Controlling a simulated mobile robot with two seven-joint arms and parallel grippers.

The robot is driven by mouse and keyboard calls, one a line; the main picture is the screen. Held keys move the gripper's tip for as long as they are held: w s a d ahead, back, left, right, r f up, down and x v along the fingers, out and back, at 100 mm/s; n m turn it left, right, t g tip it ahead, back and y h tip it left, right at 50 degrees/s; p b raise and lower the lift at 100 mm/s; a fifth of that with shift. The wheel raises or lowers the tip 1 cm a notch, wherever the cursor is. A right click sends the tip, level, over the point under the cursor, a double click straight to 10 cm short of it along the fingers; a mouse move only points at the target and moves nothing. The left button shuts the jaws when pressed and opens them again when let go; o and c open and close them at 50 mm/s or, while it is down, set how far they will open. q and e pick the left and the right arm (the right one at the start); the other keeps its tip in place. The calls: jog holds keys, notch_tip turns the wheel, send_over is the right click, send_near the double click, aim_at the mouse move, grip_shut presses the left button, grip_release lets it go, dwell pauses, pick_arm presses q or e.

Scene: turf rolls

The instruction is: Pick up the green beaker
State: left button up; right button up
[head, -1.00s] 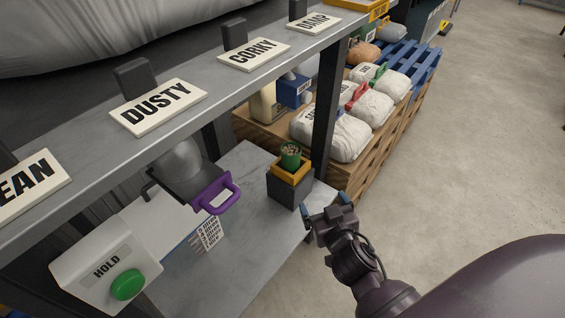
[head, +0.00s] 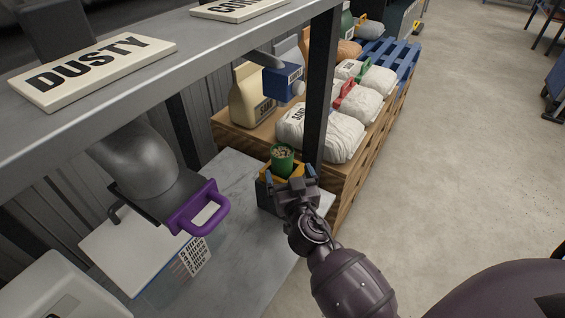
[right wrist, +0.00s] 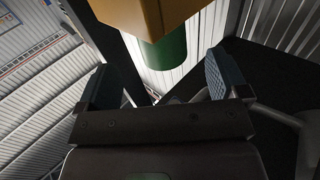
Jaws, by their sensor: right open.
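The green beaker (head: 282,158), with pale bits inside its rim, stands upright in a dark holder with a yellow top (head: 265,174) on the grey bench. My right gripper (head: 290,174) is open, in front of the beaker and holder. In the right wrist view, the beaker (right wrist: 164,50) shows beyond and between the open fingertips (right wrist: 161,80), next to the yellow top (right wrist: 150,14). I see no contact between fingers and beaker. My left gripper is not in view.
A dark shelf post (head: 320,95) rises just behind and right of the beaker. A purple handle (head: 198,207) below a grey chute is at left. The shelf with the DUSTY sign (head: 92,68) overhangs the bench. White sacks (head: 322,133) lie on a wooden crate behind.

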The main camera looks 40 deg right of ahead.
aim_at(284, 165)
jog(key=shift+w+d, duration=0.15)
jog(key=shift+w, duration=0.3)
jog(key=x, duration=0.4)
jog(key=shift+w+d, duration=0.1)
jog(key=shift+w, duration=0.3)
